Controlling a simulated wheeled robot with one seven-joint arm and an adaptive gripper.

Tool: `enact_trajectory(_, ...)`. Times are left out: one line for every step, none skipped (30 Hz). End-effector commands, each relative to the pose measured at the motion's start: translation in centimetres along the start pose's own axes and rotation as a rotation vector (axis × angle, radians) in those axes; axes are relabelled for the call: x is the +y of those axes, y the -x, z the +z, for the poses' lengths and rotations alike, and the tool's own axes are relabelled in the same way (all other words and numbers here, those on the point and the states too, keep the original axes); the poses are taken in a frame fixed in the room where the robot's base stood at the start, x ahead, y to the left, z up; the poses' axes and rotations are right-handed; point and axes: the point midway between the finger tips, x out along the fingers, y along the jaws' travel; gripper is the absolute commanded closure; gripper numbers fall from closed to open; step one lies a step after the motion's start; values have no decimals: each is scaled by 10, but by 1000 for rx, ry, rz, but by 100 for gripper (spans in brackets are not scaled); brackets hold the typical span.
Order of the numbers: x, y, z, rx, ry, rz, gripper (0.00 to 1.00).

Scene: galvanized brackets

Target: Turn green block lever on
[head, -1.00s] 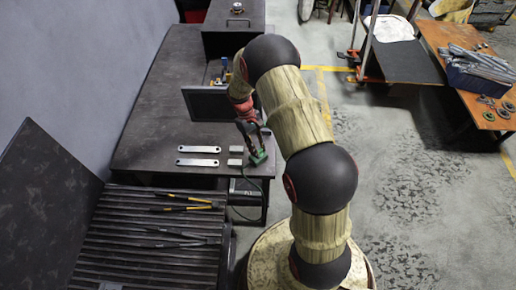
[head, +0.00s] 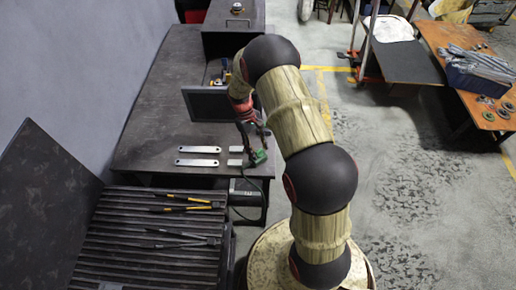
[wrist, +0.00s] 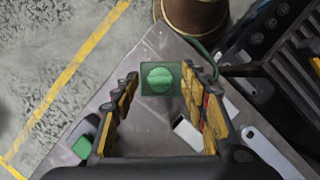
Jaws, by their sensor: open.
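A green block (wrist: 147,90) with a round green top part stands near the table corner. In the wrist view it sits between my gripper's (wrist: 160,76) fingertips, with gaps at both sides. The same green block (head: 259,157) shows at the table's right front in the head view, just below my gripper (head: 252,141). My gripper is open and empty. I cannot make out which way a lever points. A second green piece (wrist: 85,138) lies at the lower left of the wrist view, partly hidden by a finger.
Two long metal brackets (head: 198,150) and small grey pieces (head: 236,150) lie left of the block on the dark table (head: 150,140). A dark screen-like panel (head: 205,103) stands behind. A slatted bench (head: 140,255) with tools is in front. A cable runs from the block's side.

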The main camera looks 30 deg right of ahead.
Motion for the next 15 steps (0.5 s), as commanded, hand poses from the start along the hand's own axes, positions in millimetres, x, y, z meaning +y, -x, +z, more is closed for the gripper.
enact_trajectory(0,0,0,0,0,0,56)
enact_trajectory(0,0,0,0,0,0,56)
enact_trajectory(0,2,0,0,0,0,56)
enact_trajectory(0,3,0,1,0,0,56)
enact_trajectory(0,6,0,1,0,1,56)
enact_trajectory(0,10,-1,2,0,1,56)
enact_trajectory(0,14,-1,3,0,1,56)
enact_trajectory(0,18,-1,4,0,2,56)
enact_trajectory(0,25,-1,3,0,2,56)
enact_trajectory(0,30,-1,4,0,2,56)
enact_trajectory(0,37,-1,5,0,2,56)
enact_trajectory(1,45,-1,4,-1,2,56)
enact_trajectory(1,51,-1,4,-1,2,56)
enact_trajectory(0,57,-1,3,0,2,56)
enact_trajectory(0,66,-1,3,-1,2,56)
